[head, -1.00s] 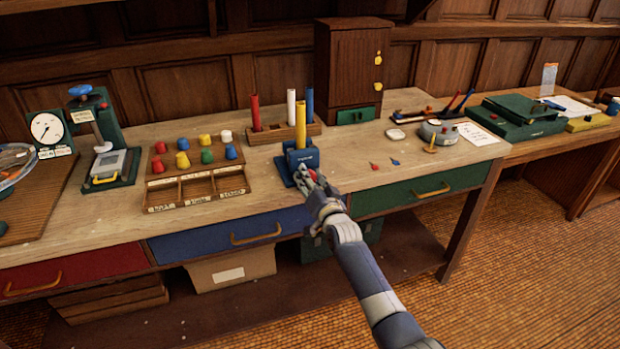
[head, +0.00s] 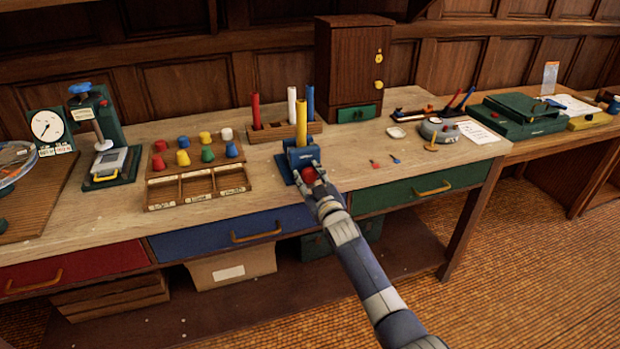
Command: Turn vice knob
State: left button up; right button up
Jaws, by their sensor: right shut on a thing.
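The blue vice (head: 303,154) stands near the front edge of the wooden bench, with a yellow rod (head: 301,122) upright in it. Its red knob (head: 309,174) faces the front. My right gripper (head: 312,180) is at the front of the vice, shut on the red knob; the fingers partly hide the knob. My left gripper is not in view.
A rack (head: 286,131) with red, white and blue rods stands behind the vice. A tray (head: 197,188) with compartments and several coloured pegs lies to the left. A dark cabinet (head: 350,65) stands behind.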

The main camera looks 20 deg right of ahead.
jog(key=n, duration=0.2)
jog(key=n+b, duration=0.1)
jog(key=n, duration=0.3)
jog(key=shift+f+n, duration=0.25)
jog(key=shift+n, duration=0.05)
jog(key=n+b, duration=0.1)
jog(key=n, duration=0.5)
jog(key=shift+b, duration=0.3)
jog(key=o, duration=1.1)
jog(key=shift+s+d+r, duration=0.1)
jog(key=shift+s, duration=1.95)
jog(key=shift+s+r, duration=0.1)
jog(key=shift+s, duration=1.9)
